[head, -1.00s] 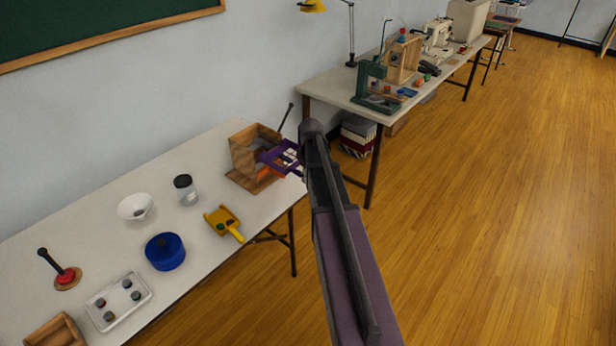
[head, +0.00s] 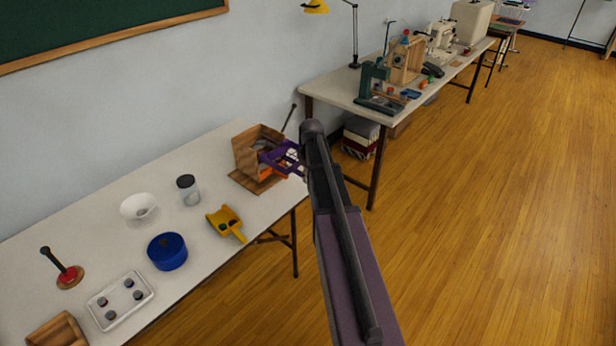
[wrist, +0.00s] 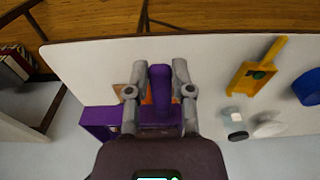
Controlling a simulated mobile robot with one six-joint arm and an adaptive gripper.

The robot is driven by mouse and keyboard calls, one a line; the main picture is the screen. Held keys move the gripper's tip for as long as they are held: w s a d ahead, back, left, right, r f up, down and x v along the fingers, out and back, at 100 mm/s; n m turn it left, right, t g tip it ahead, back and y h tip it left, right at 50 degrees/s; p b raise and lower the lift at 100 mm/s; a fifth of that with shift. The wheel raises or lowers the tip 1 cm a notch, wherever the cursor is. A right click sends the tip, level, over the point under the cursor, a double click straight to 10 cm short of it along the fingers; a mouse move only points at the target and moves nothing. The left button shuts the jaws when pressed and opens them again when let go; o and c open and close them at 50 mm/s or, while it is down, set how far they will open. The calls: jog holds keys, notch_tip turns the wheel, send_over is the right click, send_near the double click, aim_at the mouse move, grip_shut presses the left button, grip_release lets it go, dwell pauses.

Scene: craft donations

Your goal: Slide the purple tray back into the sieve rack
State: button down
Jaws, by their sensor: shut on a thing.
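The wooden sieve rack (head: 246,155) stands at the far end of the near table. The purple tray (head: 270,156) lies at its open right side, partly inside, with its outer part sticking out toward my arm. An orange tray (head: 270,174) shows below it in the rack. In the wrist view, the fingers of my gripper (wrist: 157,78) are closed on either side of the purple tray's upright handle (wrist: 160,92). Part of the purple tray (wrist: 100,120) shows to the left. My arm hides much of the gripper in the head view. How deep the tray sits is hard to tell.
A yellow scoop (head: 226,222), a lidded jar (head: 188,190), a white bowl (head: 138,206) and a blue round container (head: 167,252) stand nearer on the table. A dark rod (head: 289,118) rises behind the rack. The floor to the right is clear.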

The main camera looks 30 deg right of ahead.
aim_at(294, 169)
jog(key=shift+w, duration=0.25)
jog(key=shift+w+a+f, duration=0.1)
jog(key=shift+w+a, duration=0.2)
jog(key=shift+w, duration=0.3)
jog(key=shift+w+a, duration=0.25)
jog(key=shift+w, duration=0.35)
jog(key=shift+w, duration=0.25)
jog(key=shift+w+a, duration=0.25)
jog(key=shift+w, duration=0.45)
jog(key=shift+w+a, duration=0.25)
jog(key=shift+w, duration=0.6)
jog(key=shift+w+a, duration=0.3)
jog(key=shift+w, duration=0.45)
jog(key=shift+w+a, duration=0.25)
jog(key=shift+w, duration=0.45)
jog(key=shift+w+a, duration=0.1)
jog(key=shift+w, duration=0.15)
dwell(0.5)
